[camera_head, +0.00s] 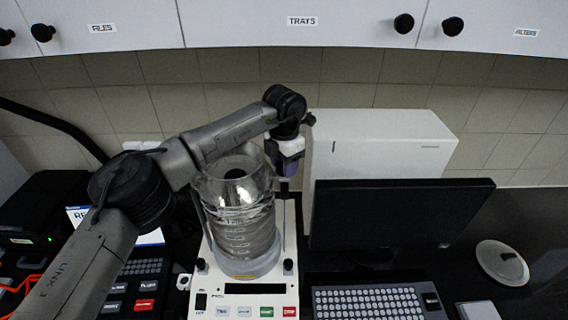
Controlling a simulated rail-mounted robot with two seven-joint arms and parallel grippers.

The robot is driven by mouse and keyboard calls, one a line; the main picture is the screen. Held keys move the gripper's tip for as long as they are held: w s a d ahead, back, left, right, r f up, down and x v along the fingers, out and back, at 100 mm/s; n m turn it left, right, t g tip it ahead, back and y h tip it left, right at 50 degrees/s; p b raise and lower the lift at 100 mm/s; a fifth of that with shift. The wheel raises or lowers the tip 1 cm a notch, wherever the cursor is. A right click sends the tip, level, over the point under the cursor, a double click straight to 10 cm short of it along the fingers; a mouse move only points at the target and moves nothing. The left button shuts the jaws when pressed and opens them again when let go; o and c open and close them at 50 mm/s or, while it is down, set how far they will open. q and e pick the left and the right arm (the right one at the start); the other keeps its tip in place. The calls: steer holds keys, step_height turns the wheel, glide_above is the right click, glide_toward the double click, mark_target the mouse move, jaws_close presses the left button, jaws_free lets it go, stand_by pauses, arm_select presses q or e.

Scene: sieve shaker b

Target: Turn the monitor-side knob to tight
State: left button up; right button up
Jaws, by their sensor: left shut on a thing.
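The sieve shaker (240,296) stands in the middle of the counter. A clear, ribbed sieve stack (240,215) sits upright on it between two thin rods. My left arm reaches over from the left, passing behind the top of the stack. My left gripper (286,168) points down at the top of the monitor-side rod (284,215), just right of the stack. It is shut on the monitor-side knob there, which the fingers mostly hide. I cannot tell how far the knob is turned. My right gripper is not in view.
A black monitor (400,212) stands close on the right, with a white box (380,150) behind it. A keyboard (368,302) lies in front. A round dish (502,263) lies at far right. Wall cabinets (250,22) hang above. Black equipment (40,215) stands at left.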

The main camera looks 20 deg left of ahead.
arm_select(q)
steer(key=shift+r, duration=0.1)
stand_by(0.3)
steer(key=o, duration=0.6)
steer(key=shift+o, duration=0.2)
step_height(320, 180, up, 14)
steer(key=b, duration=0.1)
stand_by(0.4)
